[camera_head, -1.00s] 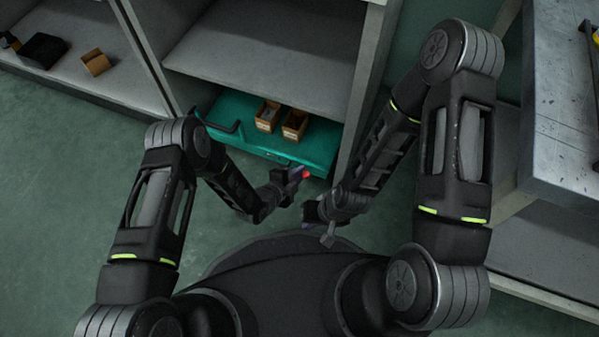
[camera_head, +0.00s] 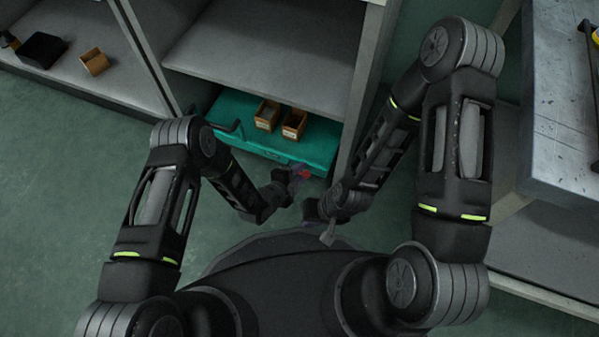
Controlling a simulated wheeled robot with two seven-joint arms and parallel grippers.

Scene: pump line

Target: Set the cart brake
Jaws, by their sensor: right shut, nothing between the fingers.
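The cart (camera_head: 312,143) is a teal, low platform under the grey shelf, with a dark handle (camera_head: 226,131) at its left end. A small red part (camera_head: 305,174) shows at the cart's near right edge, probably the brake pedal. My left gripper (camera_head: 297,178) is at this red part, overlapping it in view; whether it touches cannot be told. Its fingers are too small and dark to read. My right gripper (camera_head: 314,222) is lower, just right of the left one, apart from the cart, shut and empty.
Two small brown boxes (camera_head: 267,115) (camera_head: 294,124) stand on the cart. Grey shelving (camera_head: 270,60) rises above and beside it. A metal-topped bench (camera_head: 565,130) is at the right. A black bin (camera_head: 41,50) and a brown box (camera_head: 95,62) are on the left shelf. The green floor at left is clear.

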